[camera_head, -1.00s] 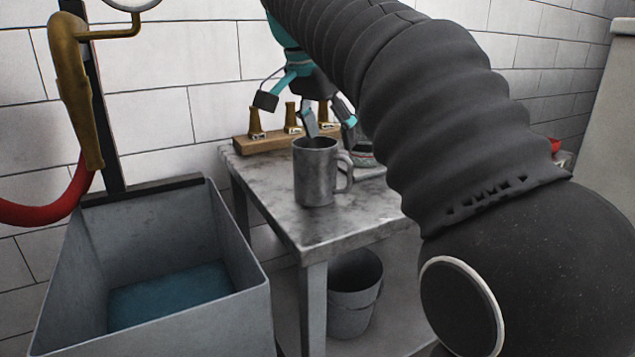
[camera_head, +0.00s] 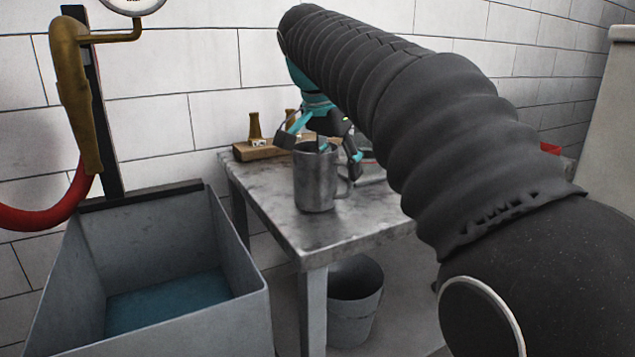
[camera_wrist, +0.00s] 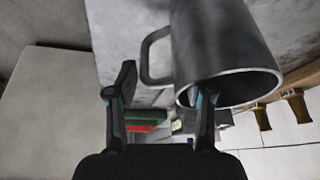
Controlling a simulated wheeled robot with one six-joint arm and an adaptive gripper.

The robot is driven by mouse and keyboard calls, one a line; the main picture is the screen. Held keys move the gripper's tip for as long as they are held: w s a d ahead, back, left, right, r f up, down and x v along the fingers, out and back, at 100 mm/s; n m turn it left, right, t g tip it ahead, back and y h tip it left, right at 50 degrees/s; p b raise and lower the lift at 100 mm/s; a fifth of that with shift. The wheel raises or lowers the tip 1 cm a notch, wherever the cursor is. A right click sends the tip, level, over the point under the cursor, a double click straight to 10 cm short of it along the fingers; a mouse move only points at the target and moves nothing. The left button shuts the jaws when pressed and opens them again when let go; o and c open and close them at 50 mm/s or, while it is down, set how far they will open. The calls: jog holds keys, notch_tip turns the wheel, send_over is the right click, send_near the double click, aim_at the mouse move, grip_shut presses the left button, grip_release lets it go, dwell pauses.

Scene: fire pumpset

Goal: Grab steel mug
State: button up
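The steel mug (camera_head: 316,180) stands upright on the grey metal table (camera_head: 272,205), its handle to the right. In the wrist view the mug (camera_wrist: 222,45) fills the upper right, with its rim and handle in sight. My gripper (camera_head: 322,150) is above and at the far side of the mug in the head view. In the wrist view my gripper (camera_wrist: 165,92) is open; its right finger overlaps the mug's mouth and its left finger is out beyond the handle. Whether a finger touches the mug cannot be told.
A wooden block with brass nozzles (camera_head: 258,148) sits at the table's back. A deep grey tank (camera_head: 160,245) with blue water stands left of the table. A bucket (camera_head: 354,305) is under the table. A red hose (camera_head: 45,215) hangs at the left by the wall.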

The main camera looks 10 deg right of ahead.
grip_shut()
jog(key=shift+r, duration=0.2)
